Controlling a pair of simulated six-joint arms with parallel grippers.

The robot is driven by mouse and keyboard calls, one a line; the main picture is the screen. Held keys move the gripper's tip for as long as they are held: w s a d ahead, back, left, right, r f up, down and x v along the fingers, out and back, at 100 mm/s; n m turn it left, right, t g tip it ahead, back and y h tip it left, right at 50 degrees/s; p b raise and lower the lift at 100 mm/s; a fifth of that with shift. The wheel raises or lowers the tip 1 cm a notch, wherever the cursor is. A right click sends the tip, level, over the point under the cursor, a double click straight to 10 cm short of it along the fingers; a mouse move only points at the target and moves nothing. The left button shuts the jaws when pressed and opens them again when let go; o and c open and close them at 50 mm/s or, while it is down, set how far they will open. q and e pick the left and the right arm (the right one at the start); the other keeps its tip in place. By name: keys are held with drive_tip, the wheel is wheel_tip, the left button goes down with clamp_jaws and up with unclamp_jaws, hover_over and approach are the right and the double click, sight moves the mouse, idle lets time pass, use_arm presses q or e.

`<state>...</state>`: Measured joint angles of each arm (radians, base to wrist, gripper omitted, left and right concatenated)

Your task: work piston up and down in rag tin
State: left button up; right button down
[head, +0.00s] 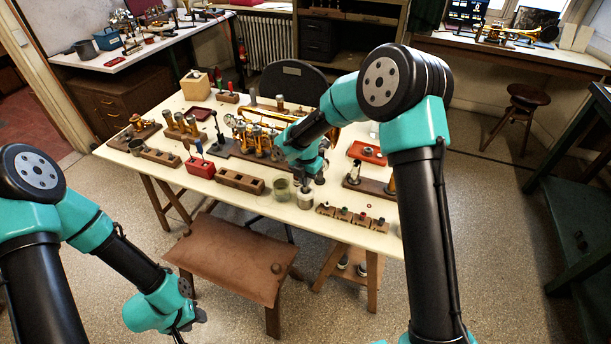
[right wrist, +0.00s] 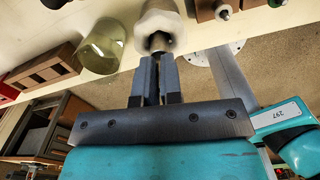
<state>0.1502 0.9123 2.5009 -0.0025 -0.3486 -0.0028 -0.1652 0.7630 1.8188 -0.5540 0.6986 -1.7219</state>
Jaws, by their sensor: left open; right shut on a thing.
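The rag tin (head: 305,201) stands near the front edge of the pale bench, with white cloth at its mouth. In the right wrist view the rag tin (right wrist: 155,20) shows its pale, rag-filled opening. The piston (right wrist: 158,43) shows as a short grey-metal end at that opening; the rest of it is hidden. My right gripper (head: 309,180) is directly above the tin; in the right wrist view its fingers (right wrist: 157,72) are shut on the piston's end. My left gripper (head: 188,322) is open and empty, low at the bottom left, away from the bench.
A glass jar (head: 282,190) stands just left of the tin. A wooden block with small parts (head: 350,217) lies to its right, and a slotted wooden block (head: 240,181) to its left.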

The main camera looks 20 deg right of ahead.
drive_tip(key=shift+f, duration=0.65)
drive_tip(key=shift+r, duration=1.8)
drive_tip(key=shift+f, duration=0.15)
drive_tip(key=shift+f, duration=1.65)
drive_tip(key=shift+r, duration=0.1)
drive_tip(key=shift+r, duration=0.1)
drive_tip(key=shift+r, duration=1.6)
drive_tip(key=shift+r, duration=0.15)
drive_tip(key=shift+r, duration=2.85)
